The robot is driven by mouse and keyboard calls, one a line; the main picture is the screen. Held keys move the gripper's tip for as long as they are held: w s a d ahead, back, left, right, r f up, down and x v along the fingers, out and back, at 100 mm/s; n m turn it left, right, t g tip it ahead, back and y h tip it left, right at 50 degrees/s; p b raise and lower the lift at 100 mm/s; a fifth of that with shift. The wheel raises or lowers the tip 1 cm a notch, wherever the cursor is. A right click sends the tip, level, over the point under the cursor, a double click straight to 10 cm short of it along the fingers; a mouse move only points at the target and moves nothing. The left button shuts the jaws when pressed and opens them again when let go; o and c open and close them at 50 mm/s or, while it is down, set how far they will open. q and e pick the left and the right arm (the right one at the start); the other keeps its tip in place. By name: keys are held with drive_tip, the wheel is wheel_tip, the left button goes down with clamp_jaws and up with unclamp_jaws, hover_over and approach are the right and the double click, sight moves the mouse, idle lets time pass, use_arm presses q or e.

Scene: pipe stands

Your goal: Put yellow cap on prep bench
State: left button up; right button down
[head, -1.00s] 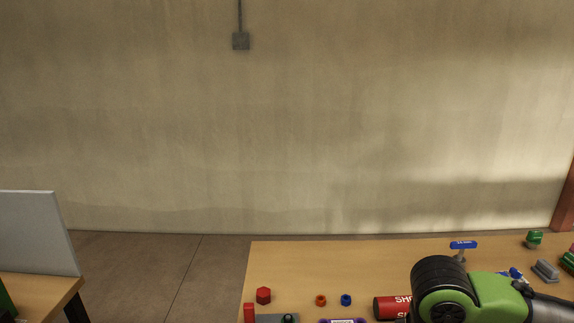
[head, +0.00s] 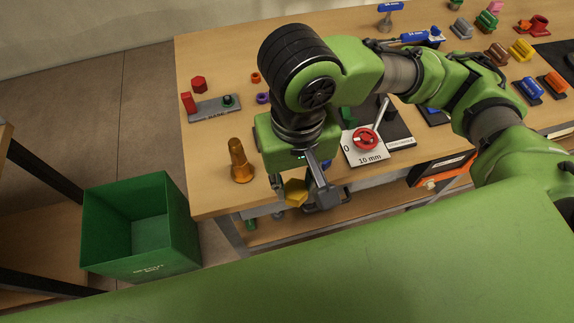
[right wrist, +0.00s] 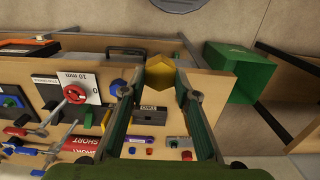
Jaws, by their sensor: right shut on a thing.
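My right gripper (head: 300,194) points down just off the front edge of the wooden bench (head: 205,195). It is shut on a yellow cap (head: 295,191), which looks six-sided and hangs clear of the bench top. In the right wrist view the cap (right wrist: 160,73) sits between the two fingertips (right wrist: 159,82). My left gripper is not in view. Neither view labels a bench as the prep bench.
A brass-orange fitting (head: 240,163) stands near the bench's front left corner. A gauge board with a red handwheel (head: 365,138) is right of my gripper. A green bin (head: 150,255) stands on the floor to the left. Another bench (head: 5,137) shows at the left edge.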

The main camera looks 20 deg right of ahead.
drive_tip(key=shift+s+a+r, duration=0.15)
drive_tip(key=shift+s+a, duration=0.25)
drive_tip(key=shift+a, duration=0.05)
drive_tip(key=w+d+f, duration=0.1)
drive_tip(key=w+f, duration=0.1)
drive_tip(key=w, duration=0.2)
drive_tip(key=w+d+f, duration=0.1)
drive_tip(key=w+f, duration=0.2)
drive_tip(key=w, duration=0.1)
drive_tip(key=w+d+f, duration=0.1)
drive_tip(key=w+f, duration=0.2)
drive_tip(key=w, duration=0.1)
drive_tip(key=shift+f, duration=0.2)
drive_tip(key=shift+w+d+f, duration=0.1)
drive_tip(key=shift+w+f, duration=0.35)
drive_tip(key=shift+f, duration=0.05)
drive_tip(key=shift+w+f+p, duration=0.2)
drive_tip(key=shift+f+p, duration=0.1)
drive_tip(key=shift+f, duration=1.45)
drive_tip(key=shift+f, duration=0.15)
drive_tip(key=c, duration=1.6)
unclamp_jaws()
